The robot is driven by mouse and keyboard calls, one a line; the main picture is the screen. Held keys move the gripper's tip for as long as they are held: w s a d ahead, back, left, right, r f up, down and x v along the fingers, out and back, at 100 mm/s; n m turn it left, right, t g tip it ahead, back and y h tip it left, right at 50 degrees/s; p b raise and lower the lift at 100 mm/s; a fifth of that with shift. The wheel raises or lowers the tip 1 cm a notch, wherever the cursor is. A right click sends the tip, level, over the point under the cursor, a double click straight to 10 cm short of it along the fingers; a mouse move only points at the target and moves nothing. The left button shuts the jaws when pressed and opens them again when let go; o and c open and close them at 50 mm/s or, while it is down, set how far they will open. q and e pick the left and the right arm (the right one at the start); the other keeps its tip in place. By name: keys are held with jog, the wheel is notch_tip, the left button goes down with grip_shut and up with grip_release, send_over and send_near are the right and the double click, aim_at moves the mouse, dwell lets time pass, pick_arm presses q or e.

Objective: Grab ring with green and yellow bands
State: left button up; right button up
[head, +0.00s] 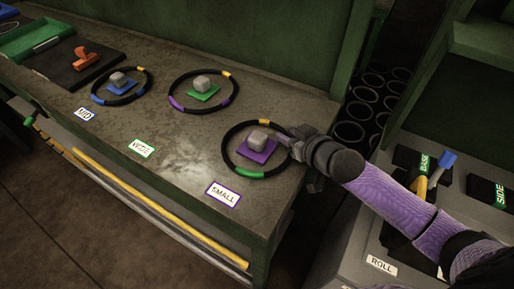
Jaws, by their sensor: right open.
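The black ring with green and yellow bands (228,157) lies on the bench at the right, by the SMALL label (223,194). It lies around a purple pad (254,155) with a grey block (258,139) on it. Its green band faces the front and a yellow band shows at the back. My right gripper (284,139) is open at the ring's right side, over or beside its rim; I cannot tell if it touches. The gripper and arm hide part of that rim. My left gripper is not in view.
A ring with yellow and purple bands (171,90) lies around a green pad near the WIDE label (143,149). A ring with yellow and blue bands (151,82) lies farther left. Several black tubes (349,132) stand beyond the bench's right edge. The front bench strip is mostly clear.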

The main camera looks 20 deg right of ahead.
grip_shut()
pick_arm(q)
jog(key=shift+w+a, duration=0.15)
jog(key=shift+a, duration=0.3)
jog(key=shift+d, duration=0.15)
